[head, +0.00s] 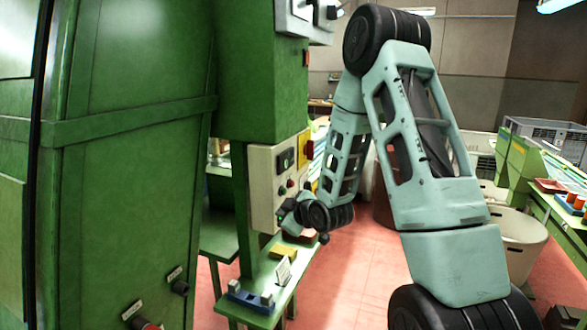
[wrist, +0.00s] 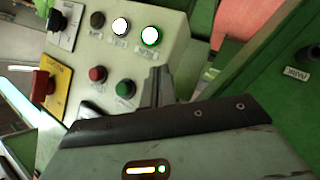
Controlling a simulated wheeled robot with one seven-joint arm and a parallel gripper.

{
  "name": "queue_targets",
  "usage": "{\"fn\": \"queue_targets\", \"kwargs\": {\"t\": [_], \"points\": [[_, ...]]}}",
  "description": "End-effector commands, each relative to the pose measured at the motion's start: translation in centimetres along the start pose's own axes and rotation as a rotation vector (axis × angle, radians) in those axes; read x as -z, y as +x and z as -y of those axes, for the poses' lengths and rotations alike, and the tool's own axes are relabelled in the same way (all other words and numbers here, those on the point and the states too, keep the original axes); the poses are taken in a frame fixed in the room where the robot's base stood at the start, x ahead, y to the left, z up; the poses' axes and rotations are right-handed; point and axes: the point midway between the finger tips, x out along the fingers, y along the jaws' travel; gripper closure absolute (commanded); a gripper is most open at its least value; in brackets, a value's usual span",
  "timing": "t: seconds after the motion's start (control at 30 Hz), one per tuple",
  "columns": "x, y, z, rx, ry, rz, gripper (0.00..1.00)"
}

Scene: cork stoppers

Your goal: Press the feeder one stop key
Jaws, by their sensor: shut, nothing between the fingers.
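The cream control panel (head: 259,165) hangs on the green machine in the head view. In the wrist view its face (wrist: 150,60) shows a red key (wrist: 97,73) with a green key (wrist: 125,88) to its right. Their labels cannot be read, so I cannot tell which is the feeder one stop key. My gripper (wrist: 157,72) is shut and empty, its fingers pointing at the panel just right of the green key. Contact cannot be told. In the head view my gripper (head: 284,207) is at the panel's lower right.
Above the keys are a dark button (wrist: 97,19) and two lit lamps, one white (wrist: 120,26) and one green-rimmed (wrist: 150,36). A green bench (head: 262,288) stands below the panel.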

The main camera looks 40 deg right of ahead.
Motion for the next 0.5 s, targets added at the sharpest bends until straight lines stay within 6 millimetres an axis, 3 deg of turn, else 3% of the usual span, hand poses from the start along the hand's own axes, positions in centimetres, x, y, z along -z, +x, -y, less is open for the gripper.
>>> {"fn": "queue_targets", "kwargs": {"t": [0.03, 0.1, 0.2, 0.33, 0.5], "points": [[-1.1, -0.7, -3.0, -0.065, -0.006, -0.012, 1.0], [-2.9, -1.4, -6.1, -0.164, -0.037, -0.052, 1.0], [-5.2, -2.4, -9.2, -0.301, -0.085, -0.114, 1.0], [-7.0, -3.7, -11.5, -0.436, -0.133, -0.17, 1.0], [-7.8, -4.8, -12.8, -0.518, -0.162, -0.198, 1.0]]}}
